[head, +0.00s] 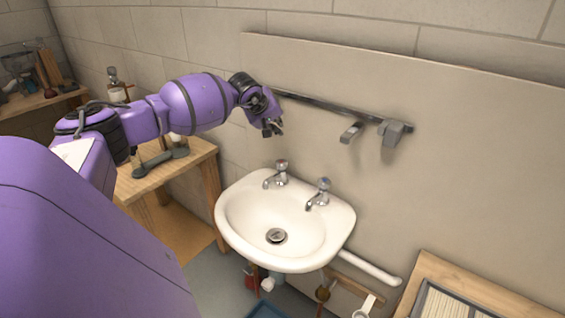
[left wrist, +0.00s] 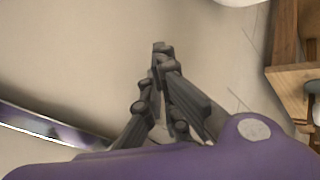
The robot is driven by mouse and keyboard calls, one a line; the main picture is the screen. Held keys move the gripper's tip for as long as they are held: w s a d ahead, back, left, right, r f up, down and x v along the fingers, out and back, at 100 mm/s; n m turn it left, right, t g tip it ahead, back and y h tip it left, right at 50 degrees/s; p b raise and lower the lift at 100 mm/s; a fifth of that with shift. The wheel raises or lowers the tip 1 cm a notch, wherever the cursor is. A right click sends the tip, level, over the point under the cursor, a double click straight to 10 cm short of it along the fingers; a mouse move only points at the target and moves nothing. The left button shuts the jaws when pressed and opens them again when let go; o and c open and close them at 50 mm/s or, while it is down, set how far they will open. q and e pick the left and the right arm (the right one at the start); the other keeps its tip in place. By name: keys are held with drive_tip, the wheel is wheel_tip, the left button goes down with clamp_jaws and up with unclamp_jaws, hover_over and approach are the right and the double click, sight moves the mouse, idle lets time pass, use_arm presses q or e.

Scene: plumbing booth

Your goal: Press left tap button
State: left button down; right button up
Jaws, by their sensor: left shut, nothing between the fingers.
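The left tap (head: 278,173) is a chrome tap with a round button top, at the back left of the white sink (head: 227,219) in the head view. The right tap (head: 320,193) stands beside it. My left gripper (head: 272,130) is above and slightly left of the left tap, apart from it, in front of the wall. In the left wrist view its fingers (left wrist: 162,50) are together and hold nothing. That view shows the wall and a white edge at the top, but no tap. My right gripper is not in view.
A metal rail (head: 325,105) with grey fittings runs along the wall panel behind my gripper. A wooden table (head: 165,170) stands left of the sink. A wooden-framed piece (head: 470,290) is at the lower right. The space above the basin is clear.

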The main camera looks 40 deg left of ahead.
use_arm(q)
drive_tip(key=b, duration=0.2)
hover_over(282, 165)
drive_tip(key=w+a, duration=0.1)
drive_tip(key=a, duration=0.2)
drive_tip(key=f, duration=0.8)
drive_tip(key=shift+a, duration=0.2)
drive_tip(key=shift+f+b, duration=0.5)
drive_tip(key=shift+b, duration=0.05)
drive_tip(key=shift+w+r, duration=0.1)
